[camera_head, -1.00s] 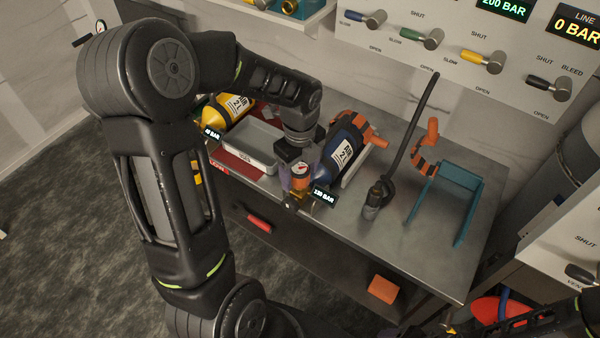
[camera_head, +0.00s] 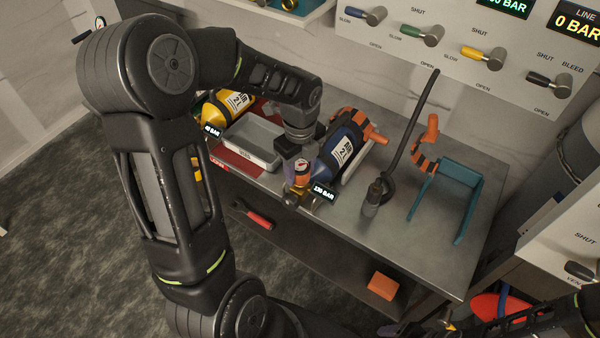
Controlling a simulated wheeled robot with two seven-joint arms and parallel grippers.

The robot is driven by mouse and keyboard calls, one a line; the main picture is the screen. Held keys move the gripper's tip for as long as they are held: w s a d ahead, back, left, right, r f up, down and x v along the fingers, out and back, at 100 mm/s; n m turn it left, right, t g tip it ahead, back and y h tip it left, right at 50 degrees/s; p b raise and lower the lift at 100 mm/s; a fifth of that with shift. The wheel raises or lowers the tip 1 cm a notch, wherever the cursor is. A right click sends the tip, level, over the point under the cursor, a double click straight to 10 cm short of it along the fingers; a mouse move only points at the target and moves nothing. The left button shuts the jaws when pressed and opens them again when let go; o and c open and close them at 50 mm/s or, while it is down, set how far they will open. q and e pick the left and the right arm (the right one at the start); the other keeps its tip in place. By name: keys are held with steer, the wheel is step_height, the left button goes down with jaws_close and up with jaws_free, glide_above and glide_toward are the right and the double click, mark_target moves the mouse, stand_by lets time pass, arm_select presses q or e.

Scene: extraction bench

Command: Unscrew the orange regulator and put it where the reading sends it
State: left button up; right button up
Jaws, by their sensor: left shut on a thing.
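The orange regulator (camera_head: 301,181) with a small round gauge sits at the valve end of the blue cylinder (camera_head: 338,151), which lies on the bench. My left gripper (camera_head: 300,164) points down from above and is shut on the regulator. Its fingers cover part of the regulator, so the thread is hidden. A small display (camera_head: 323,192) beside the valve shows a BAR reading, tilted and hard to read exactly, about 130. My right arm shows at the lower right, but its gripper cannot be made out.
A grey tray (camera_head: 271,158) stands on a red mat (camera_head: 226,157) to the left. A yellow cylinder (camera_head: 222,108) marked 40 BAR lies beyond. A black hose (camera_head: 407,143) and a teal rack (camera_head: 478,182) are to the right. Valve levers line the wall panel (camera_head: 396,12).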

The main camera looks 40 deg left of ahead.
arm_select(q)
jaws_close()
steer(key=n+b, duration=0.1)
steer(key=n, duration=0.3)
steer(key=shift+f, duration=0.1)
steer(key=n+b, duration=0.1)
steer(key=n, duration=0.6)
steer(key=shift+b, duration=0.4)
steer(key=n, duration=0.5)
steer(key=shift+n+b, duration=0.4)
steer(key=n, duration=0.5)
steer(key=shift+b, duration=0.3)
steer(key=o, duration=1.4)
jaws_free()
